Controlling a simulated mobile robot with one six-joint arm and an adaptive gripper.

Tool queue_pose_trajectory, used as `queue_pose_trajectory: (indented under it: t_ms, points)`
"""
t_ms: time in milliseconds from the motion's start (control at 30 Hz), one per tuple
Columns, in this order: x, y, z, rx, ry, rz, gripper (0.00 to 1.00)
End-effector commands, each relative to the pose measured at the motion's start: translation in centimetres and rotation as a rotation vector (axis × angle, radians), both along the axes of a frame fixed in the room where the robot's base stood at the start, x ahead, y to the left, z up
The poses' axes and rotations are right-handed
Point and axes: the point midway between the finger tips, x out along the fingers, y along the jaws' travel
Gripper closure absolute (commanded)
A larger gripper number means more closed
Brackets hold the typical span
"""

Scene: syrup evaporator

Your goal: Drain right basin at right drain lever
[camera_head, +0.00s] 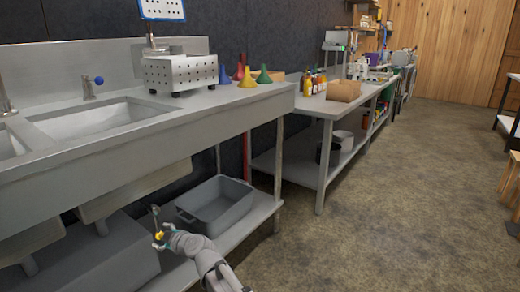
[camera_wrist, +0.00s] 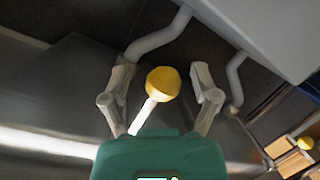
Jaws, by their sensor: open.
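The right basin (camera_head: 105,118) is the sunken steel tub of the sink counter in the head view. Its underside (camera_head: 135,190) hangs below the counter. A drain lever with a yellow round knob (camera_head: 158,236) shows under it at my gripper (camera_head: 160,238). In the wrist view the yellow knob (camera_wrist: 163,84) sits on a pale rod (camera_wrist: 145,115), between the spread fingers of my gripper (camera_wrist: 161,80). The fingers are open, with a visible gap on both sides of the knob. Whether the basin holds liquid is not clear.
A grey tub (camera_head: 214,205) stands on the lower shelf (camera_head: 255,212), right of my gripper. A counter leg (camera_head: 278,175) is beyond it. Pale curved pipes (camera_wrist: 160,38) show in the wrist view. The floor (camera_head: 380,220) at right is clear.

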Motion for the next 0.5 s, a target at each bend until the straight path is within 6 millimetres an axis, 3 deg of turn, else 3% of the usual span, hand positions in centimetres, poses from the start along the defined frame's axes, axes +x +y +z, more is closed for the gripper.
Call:
queue_pose_trajectory:
  t_ms: [167,267,500]
  points:
    - [0.1,-1.5,-0.2,-0.006,0.082,-0.001,0.21]
    - [0.5,-3.8,0.0,-0.026,0.144,-0.017,0.21]
    - [1.5,-11.8,-0.2,-0.11,0.369,-0.108,0.21]
